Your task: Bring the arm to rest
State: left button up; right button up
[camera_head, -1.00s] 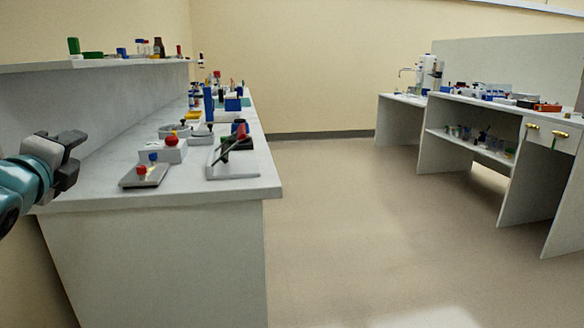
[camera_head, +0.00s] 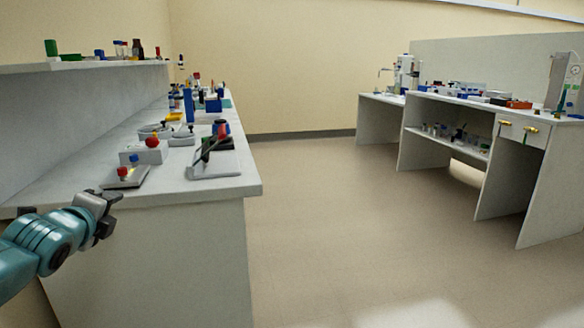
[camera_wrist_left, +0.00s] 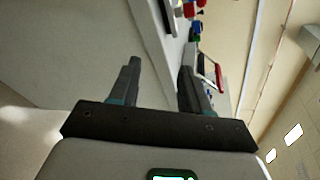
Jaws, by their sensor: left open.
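My left gripper (camera_head: 108,212) is at the lower left of the head view, in front of the near end of the left bench (camera_head: 215,191). In the left wrist view my left gripper (camera_wrist_left: 158,85) has its two dark fingers well apart with nothing between them. My teal left arm comes in from the left edge. My right gripper is in neither view.
The left bench carries a small scale (camera_head: 126,177), a white box with a red knob (camera_head: 143,152) and a grey stand (camera_head: 212,165). A shelf (camera_head: 80,67) runs above it. Another bench (camera_head: 512,193) stands at the right. The floor between (camera_head: 340,220) is clear.

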pick_arm(q)
jog(key=s+d+f+n+g+h, duration=0.15)
jog(key=d+f, duration=0.35)
jog(key=f, duration=0.7)
jog(key=s+d+f+n+g+h, duration=0.1)
jog(key=d+f+g+h, duration=0.15)
jog(key=d+f, duration=0.65)
jog(key=s+d+f+n+g+h, duration=0.1)
jog(key=d+f+g, duration=0.15)
jog(key=f, duration=1.25)
jog(key=s+d+f+n+g+h, duration=0.1)
jog(key=s+d+f+n+g, duration=0.4)
jog(key=s+f, duration=0.6)
jog(key=s+d+f+n+g+h, duration=0.25)
jog(key=s+d+f+n, duration=0.45)
jog(key=s, duration=0.7)
jog(key=s+r+n+p, duration=0.2)
jog(key=r+n+p, duration=0.1)
jog(key=r+p, duration=1.2)
jog(key=s+d+r+n+y+p, duration=0.1)
jog(key=r+n+p, duration=0.3)
jog(key=r+p, duration=1.2)
jog(key=shift+s+r+p, duration=0.3)
jog(key=shift+s+p, duration=0.1)
jog(key=shift+s, duration=0.05)
